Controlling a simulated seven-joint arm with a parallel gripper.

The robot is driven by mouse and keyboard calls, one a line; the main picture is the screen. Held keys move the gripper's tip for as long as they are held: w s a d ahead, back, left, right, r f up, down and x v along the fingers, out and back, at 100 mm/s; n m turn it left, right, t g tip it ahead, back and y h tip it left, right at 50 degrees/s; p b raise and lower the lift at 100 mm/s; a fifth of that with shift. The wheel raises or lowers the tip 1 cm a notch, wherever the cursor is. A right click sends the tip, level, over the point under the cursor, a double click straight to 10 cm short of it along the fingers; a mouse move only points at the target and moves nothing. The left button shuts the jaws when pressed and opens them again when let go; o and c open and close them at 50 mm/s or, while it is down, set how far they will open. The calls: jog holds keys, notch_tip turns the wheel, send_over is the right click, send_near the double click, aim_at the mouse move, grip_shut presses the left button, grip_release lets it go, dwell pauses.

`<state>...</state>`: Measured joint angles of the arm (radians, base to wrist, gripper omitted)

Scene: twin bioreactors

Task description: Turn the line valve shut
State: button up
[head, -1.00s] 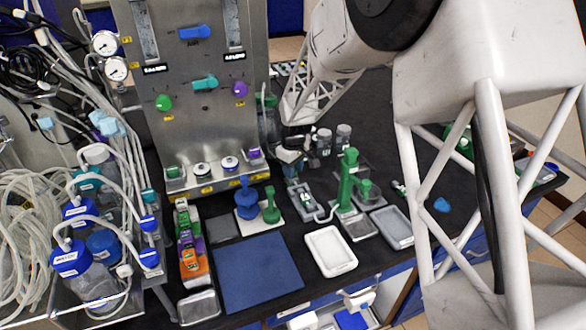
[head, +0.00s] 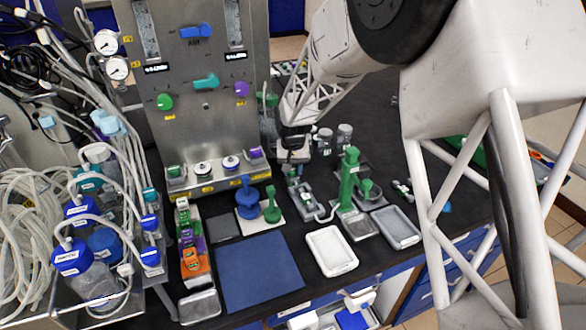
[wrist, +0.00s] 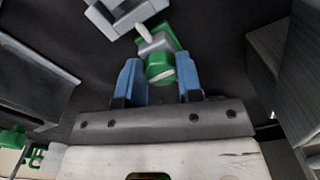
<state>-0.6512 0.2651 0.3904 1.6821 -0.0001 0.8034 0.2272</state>
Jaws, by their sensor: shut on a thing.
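My gripper (wrist: 159,72) has its two blue fingers on either side of a green, rounded part with a grey body and a pale lever or pin, apparently the line valve (wrist: 158,66). The jaws are shut on the green part. In the head view my gripper (head: 292,157) is low over the bench, just right of the steel panel's foot. Its fingertips and the valve are small and partly hidden by the wrist there, so the valve's turn angle cannot be read.
A green stand (head: 349,180) with a tube at its foot is close to the right. Lidded jars (head: 324,140) stand behind it. A white tray (head: 331,250) and a blue mat (head: 258,271) lie in front. The steel panel (head: 205,125) rises to the left.

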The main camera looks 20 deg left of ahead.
aim_at(293, 170)
dwell(0.3)
jog(key=o, duration=0.9)
jog(key=shift+r, duration=3.9)
